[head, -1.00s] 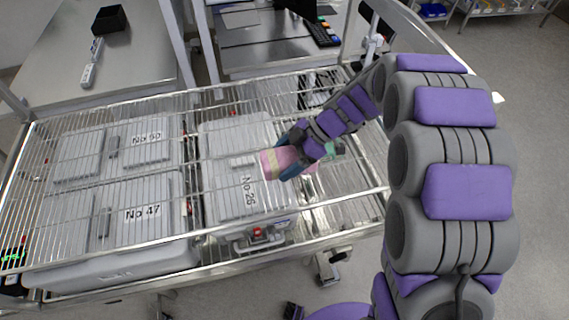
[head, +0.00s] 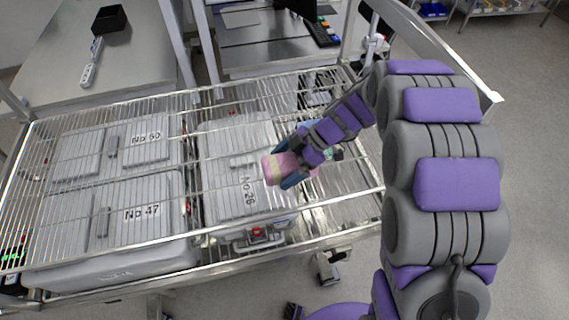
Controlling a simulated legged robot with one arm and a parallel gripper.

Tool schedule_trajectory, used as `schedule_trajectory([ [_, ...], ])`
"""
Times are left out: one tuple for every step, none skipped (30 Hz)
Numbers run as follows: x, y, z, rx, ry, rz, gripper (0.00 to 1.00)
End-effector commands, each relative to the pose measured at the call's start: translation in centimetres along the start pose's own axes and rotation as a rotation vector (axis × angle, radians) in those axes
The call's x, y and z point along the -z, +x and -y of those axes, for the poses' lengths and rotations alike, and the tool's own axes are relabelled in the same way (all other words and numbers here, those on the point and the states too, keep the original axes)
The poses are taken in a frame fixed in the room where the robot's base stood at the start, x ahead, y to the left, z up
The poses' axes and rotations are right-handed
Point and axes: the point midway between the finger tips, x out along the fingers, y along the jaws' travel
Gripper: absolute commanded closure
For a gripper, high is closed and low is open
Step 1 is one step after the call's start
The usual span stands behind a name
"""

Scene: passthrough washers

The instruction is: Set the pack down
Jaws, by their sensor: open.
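The pack (head: 271,170) is a small pink item with a pale yellow band, in the middle of the head view. It appears at the wire rack (head: 224,97) top, above the grey case marked No 26. My gripper (head: 283,168) is at the pack, its blue-grey fingers on either side of it and open. The fingers and wrist hide part of the pack. I cannot tell whether the fingers touch it.
Grey lidded cases marked No 60 (head: 146,138), No 47 (head: 142,213) and No 26 (head: 247,190) lie under the wires. A steel table (head: 60,75) with a black box (head: 110,19) stands at the back left. The rack's left side is clear on top.

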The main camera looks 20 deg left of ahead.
Motion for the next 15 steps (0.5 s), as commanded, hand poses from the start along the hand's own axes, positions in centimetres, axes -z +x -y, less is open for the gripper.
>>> schedule_trajectory([
  [0.1,-0.1,0.0,0.0,0.0,0.0,0.0],
  [0.1,-0.2,0.0,0.0,0.001,0.0,0.0],
  [0.1,-0.6,0.0,-0.002,-0.001,0.0,0.0],
  [0.0,-0.9,-0.1,-0.003,-0.002,0.0,0.0],
  [0.1,-1.4,-0.1,-0.004,-0.003,0.0,0.0],
  [0.1,-2.0,-0.1,-0.006,-0.002,-0.001,0.0],
  [0.0,-2.6,-0.1,-0.005,-0.002,-0.001,0.0],
  [0.1,-3.2,-0.1,-0.006,-0.002,-0.002,0.0],
  [0.0,-4.0,0.0,-0.004,-0.003,-0.001,0.0],
  [0.0,-4.7,-0.1,-0.005,-0.001,-0.001,0.0],
  [0.0,-5.3,0.0,-0.005,-0.001,0.001,0.0],
  [0.0,-6.2,-0.1,-0.006,-0.002,-0.001,0.0],
  [0.0,-6.8,-0.1,-0.006,-0.002,-0.001,0.0],
  [0.0,-7.5,-0.1,-0.006,-0.002,-0.001,0.0],
  [0.0,-8.2,-0.1,-0.005,-0.003,0.0,0.0],
])
